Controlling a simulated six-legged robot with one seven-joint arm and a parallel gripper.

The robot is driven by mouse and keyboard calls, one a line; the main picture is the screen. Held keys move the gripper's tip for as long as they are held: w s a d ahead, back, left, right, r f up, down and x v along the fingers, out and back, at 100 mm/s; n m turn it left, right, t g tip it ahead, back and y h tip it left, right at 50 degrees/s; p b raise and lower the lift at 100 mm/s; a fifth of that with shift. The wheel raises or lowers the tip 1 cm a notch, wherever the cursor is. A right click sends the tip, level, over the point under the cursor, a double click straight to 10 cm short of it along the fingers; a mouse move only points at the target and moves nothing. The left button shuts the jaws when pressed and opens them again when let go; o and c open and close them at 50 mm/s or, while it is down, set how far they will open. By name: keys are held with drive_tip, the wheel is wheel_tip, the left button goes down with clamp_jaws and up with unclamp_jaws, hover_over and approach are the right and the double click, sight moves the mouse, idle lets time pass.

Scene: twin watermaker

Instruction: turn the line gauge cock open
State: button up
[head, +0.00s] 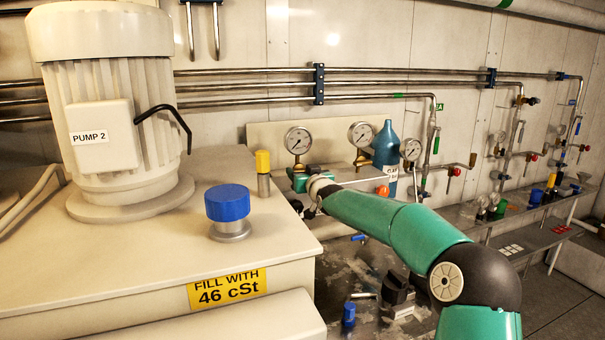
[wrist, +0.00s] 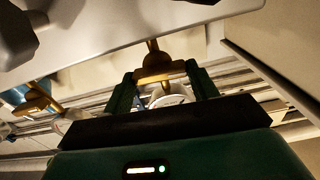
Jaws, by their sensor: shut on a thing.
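In the wrist view my gripper (wrist: 164,78) has its two green fingers on either side of a brass cock (wrist: 158,62) with a flared handle, and is shut on it. A brass stem runs up from the handle to the pale panel edge. A round white gauge face (wrist: 168,100) shows partly between the fingers. In the head view my green arm reaches to the panel below the left dial gauge (head: 298,140); the fingertips and the held cock cannot be made out there. I cannot tell the cock's exact angle.
A second brass fitting (wrist: 40,100) is left of my fingers. The pump tank (head: 130,250) fills the left side.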

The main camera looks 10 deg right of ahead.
drive_tip(key=m, duration=0.5)
drive_tip(key=shift+d, duration=0.15)
drive_tip(key=m, duration=0.4)
drive_tip(key=shift+m, duration=0.3)
idle(0.3)
drive_tip(key=o, duration=1)
drive_tip(key=shift+w, duration=0.1)
drive_tip(key=shift+f, duration=0.15)
